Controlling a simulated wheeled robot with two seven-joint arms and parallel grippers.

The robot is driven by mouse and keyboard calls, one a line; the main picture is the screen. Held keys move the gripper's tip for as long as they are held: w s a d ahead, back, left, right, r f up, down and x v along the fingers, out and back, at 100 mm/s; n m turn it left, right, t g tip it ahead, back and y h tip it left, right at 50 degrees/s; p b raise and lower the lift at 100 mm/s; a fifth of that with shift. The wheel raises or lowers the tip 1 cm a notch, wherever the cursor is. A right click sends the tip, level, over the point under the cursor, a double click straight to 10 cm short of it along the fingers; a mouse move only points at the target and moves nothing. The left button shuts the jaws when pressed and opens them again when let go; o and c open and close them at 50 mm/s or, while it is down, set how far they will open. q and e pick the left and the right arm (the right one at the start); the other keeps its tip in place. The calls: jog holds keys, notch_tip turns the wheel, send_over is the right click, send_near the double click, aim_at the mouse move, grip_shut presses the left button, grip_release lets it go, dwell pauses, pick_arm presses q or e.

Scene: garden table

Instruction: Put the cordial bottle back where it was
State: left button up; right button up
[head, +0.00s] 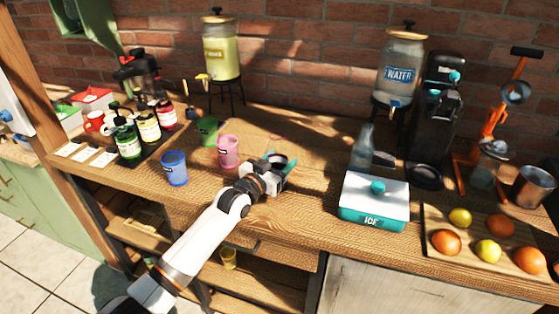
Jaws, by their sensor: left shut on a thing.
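Three pump bottles of cordial stand upright at the left of the wooden table (325,222): a green one (127,141), a yellow one (149,127) and a red one (166,113). My left gripper (277,170) is over the middle of the table, well to the right of the bottles. It is shut on a small teal thing (292,160), mostly hidden by the gripper, so I cannot tell what it is. My right gripper is not in view.
Blue (174,169), green (208,131) and pink (228,152) cups stand between bottles and gripper. Label cards (84,154) lie before the bottles. An ice box (374,216) and a fruit board (455,272) are right. Drink dispensers (222,62) (400,72) stand behind.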

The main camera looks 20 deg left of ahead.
pick_arm(q)
jog(key=shift+r, duration=0.15)
jog(key=o, duration=0.9)
jog(key=shift+f, duration=0.25)
jog(key=o, duration=0.4)
jog(key=shift+r, duration=0.1)
jog(key=shift+s, duration=0.15)
jog(key=b+v, duration=0.1)
jog(key=v, duration=1)
jog(key=shift+s+a+r, duration=0.1)
jog(key=shift+s+a, duration=0.05)
jog(key=shift+s, duration=0.25)
